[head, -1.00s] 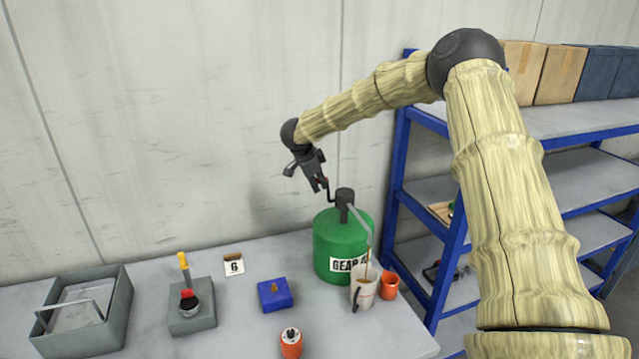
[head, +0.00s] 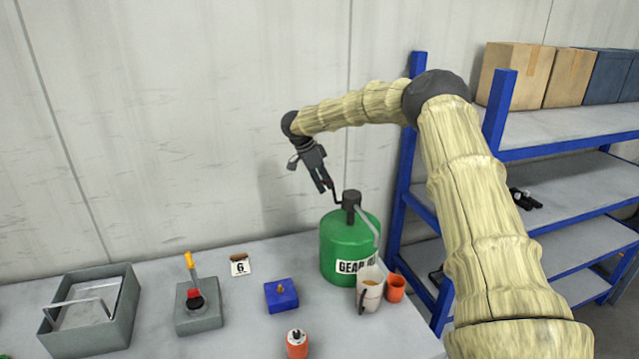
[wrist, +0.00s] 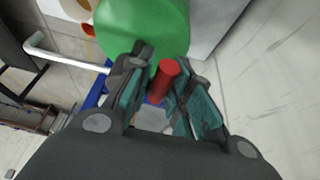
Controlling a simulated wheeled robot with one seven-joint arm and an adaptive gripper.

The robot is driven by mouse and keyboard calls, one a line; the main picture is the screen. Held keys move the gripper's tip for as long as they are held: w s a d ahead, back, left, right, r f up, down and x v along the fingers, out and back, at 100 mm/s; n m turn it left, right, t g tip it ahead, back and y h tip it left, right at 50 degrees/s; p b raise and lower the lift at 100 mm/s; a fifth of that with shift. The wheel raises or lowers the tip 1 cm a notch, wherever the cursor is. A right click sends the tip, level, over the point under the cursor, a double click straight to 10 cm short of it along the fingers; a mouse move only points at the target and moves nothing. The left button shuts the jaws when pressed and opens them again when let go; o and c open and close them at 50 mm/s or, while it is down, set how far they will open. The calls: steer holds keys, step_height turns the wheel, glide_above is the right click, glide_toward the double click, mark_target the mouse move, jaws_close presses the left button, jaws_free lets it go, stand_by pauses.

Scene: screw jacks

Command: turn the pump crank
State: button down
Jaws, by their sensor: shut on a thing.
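A green drum (head: 338,245) labelled "GEAR" stands upright at the right of the bench. A dark pump head (head: 351,199) with a grey spout pipe (head: 366,226) is on its top. A thin dark crank (head: 338,200) sticks out to the pump's left. My gripper (head: 328,187) is tilted down at the crank from the upper left. In the wrist view, my gripper (wrist: 160,82) is shut on the crank's red handle (wrist: 165,78), which lies between the fingers. A pale jug (head: 369,290) with brownish contents stands under the spout.
An orange cup (head: 395,288) stands right of the jug. A blue block (head: 281,297), an orange jack (head: 297,344), a grey lever box (head: 199,315) and a grey tray (head: 90,310) occupy the bench. Blue shelving (head: 409,150) stands close on the right; the wall is behind.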

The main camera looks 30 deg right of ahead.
steer(key=shift+s+f, duration=0.1)
steer(key=shift+f, duration=0.15)
steer(key=c, duration=1.5)
jaws_free()
steer(key=shift+o, duration=0.7)
steer(key=shift+d+f, duration=0.1)
steer(key=shift+d, duration=0.1)
steer(key=v, duration=1.2)
